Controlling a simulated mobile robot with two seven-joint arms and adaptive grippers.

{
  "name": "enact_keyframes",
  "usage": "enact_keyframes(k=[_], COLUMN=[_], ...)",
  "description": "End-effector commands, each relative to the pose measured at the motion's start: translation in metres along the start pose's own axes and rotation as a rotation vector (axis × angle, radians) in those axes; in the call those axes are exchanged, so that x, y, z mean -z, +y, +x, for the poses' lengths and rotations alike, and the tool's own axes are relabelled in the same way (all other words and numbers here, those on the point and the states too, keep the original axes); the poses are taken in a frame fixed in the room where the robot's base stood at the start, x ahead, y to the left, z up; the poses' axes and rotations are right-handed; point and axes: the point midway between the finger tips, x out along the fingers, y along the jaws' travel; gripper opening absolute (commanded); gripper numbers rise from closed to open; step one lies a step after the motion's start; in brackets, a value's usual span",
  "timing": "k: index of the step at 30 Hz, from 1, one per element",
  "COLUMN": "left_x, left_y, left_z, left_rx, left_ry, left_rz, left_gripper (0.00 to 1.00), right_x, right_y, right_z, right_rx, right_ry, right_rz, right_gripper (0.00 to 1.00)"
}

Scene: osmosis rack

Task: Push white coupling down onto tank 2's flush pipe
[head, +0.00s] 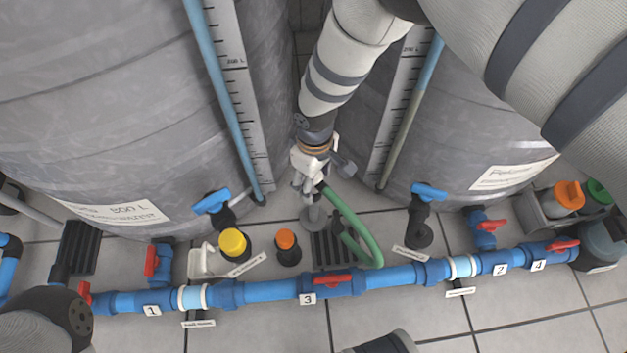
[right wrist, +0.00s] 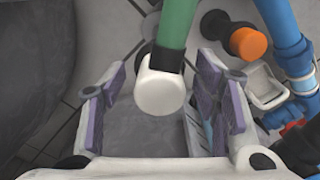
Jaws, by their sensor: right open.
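In the right wrist view the white coupling (right wrist: 160,88) is a rounded white cap with a dark band on the end of a green hose (right wrist: 178,25). It lies between the purple pads of my right gripper (right wrist: 163,72), with gaps on both sides. The gripper is open. In the head view my right gripper (head: 310,180) points down between the two tanks, beside the green hose (head: 358,225); it mostly hides the coupling there. A short grey upright pipe with a round base (head: 313,218) shows below it; I cannot tell whether the coupling touches it. My left gripper is not in view.
A blue pipe manifold (head: 390,276) with red valve handles runs across the front. Grey tanks (head: 110,110) stand left and right (head: 455,150). A yellow cap (head: 233,242), an orange cap (head: 286,239) and a dark floor grate (head: 327,248) are close by.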

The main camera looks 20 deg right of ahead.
Motion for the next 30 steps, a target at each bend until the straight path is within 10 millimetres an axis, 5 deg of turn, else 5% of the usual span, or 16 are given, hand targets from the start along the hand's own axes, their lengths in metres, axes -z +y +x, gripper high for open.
enact_keyframes(k=[8,15,25,30], left_x=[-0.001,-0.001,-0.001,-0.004], left_y=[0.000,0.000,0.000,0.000], left_z=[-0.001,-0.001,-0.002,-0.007], left_rx=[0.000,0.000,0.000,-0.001], left_ry=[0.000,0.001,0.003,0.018], left_rz=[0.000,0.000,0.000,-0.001], left_gripper=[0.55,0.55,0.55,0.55], right_x=[0.001,0.000,0.001,0.001], right_y=[0.000,0.000,0.000,0.001], right_z=[-0.002,-0.002,-0.004,-0.024], right_rx=[-0.001,-0.001,-0.001,-0.003], right_ry=[0.002,0.002,0.002,0.004], right_rz=[0.000,0.000,0.000,0.000], right_gripper=[0.56,0.08,0.08,0.08])
